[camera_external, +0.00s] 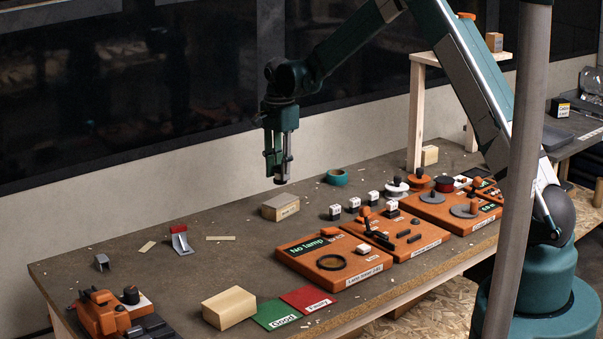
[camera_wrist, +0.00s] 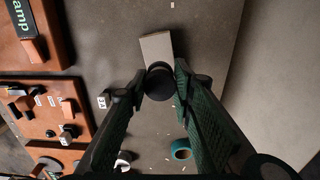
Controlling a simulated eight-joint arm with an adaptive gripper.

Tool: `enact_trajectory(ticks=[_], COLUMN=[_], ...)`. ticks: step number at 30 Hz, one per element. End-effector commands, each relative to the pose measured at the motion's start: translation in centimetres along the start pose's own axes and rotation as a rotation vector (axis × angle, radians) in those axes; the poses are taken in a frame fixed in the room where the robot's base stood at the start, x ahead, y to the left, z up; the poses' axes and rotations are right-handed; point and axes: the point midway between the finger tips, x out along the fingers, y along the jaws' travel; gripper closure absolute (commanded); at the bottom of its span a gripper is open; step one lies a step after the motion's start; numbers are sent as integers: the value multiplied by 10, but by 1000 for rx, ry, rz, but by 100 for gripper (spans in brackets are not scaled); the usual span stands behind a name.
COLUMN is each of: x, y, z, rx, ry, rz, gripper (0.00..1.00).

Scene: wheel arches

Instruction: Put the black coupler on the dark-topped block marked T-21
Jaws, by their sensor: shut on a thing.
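My gripper (camera_external: 279,158) points down above the table and is shut on the black coupler (camera_wrist: 159,82), a dark round piece between the fingertips in the wrist view. In the outside view the coupler's lower end (camera_external: 280,180) shows below the fingers. A wooden block with a grey-brown top (camera_external: 280,202) lies on the table just below the gripper, with a gap between. Small print on its front face is too small to read. In the wrist view this block (camera_wrist: 155,47) shows just beyond the coupler, partly hidden by it.
Orange panels (camera_external: 335,262) with knobs and discs stand to the right and front. Several small dark-and-white cubes (camera_external: 354,203) and a teal tape ring (camera_external: 337,177) lie near the block. A plain wooden block (camera_external: 229,307) lies at the front. The table left of the gripper is mostly clear.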

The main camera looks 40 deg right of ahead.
Motion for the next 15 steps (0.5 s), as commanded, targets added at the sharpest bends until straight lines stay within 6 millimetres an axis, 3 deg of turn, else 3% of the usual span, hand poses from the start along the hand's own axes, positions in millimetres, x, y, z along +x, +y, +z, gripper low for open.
enact_trajectory(ticks=[5, 15], x=[15, 17], y=[0, 0], z=[0, 0], rx=[0, 0], ry=[0, 0], rz=[0, 0], gripper=[84, 84])
